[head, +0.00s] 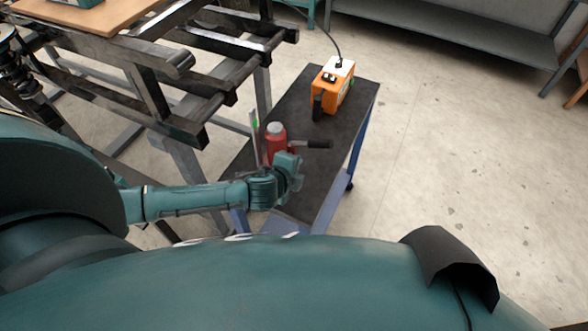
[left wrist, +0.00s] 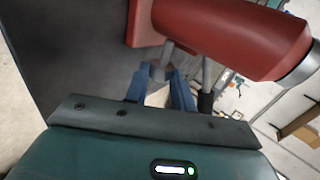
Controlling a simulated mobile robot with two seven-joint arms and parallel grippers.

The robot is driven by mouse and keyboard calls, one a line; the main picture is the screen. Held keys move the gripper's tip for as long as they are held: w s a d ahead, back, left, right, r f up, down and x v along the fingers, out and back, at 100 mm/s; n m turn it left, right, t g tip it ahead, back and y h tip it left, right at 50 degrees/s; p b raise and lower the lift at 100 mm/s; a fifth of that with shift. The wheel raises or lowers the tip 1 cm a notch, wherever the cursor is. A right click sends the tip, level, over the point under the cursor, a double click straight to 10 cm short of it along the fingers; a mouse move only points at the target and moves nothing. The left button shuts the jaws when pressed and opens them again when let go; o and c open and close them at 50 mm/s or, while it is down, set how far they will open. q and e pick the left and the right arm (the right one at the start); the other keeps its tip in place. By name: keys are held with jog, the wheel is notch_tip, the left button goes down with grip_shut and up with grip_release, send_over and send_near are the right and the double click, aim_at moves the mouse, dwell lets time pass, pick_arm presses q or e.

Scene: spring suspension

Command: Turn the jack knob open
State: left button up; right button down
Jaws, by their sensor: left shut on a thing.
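The red jack (head: 276,138) stands on the dark top of a small cart, with a silver cap on top and a black handle (head: 318,144) sticking out to the right. Its red cylinder (left wrist: 235,38) fills the upper right of the left wrist view. My left gripper (head: 284,170) is at the near side of the jack, low by its base. In the left wrist view its blue fingers (left wrist: 160,80) are shut on a small grey part, the jack knob (left wrist: 158,72), below the red cylinder. The knob is hidden behind my gripper in the head view. My right gripper is not in view.
The cart (head: 345,95) also carries an orange box (head: 333,90) with a cable at its far end. A dark metal frame (head: 150,95) stands close on the left. A grey shelf (head: 470,35) is at the back. The floor to the right is clear.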

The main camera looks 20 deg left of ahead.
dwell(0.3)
pick_arm(q)
jog(key=o, duration=1)
jog(key=p+v, duration=0.1)
jog(key=v, duration=1.2)
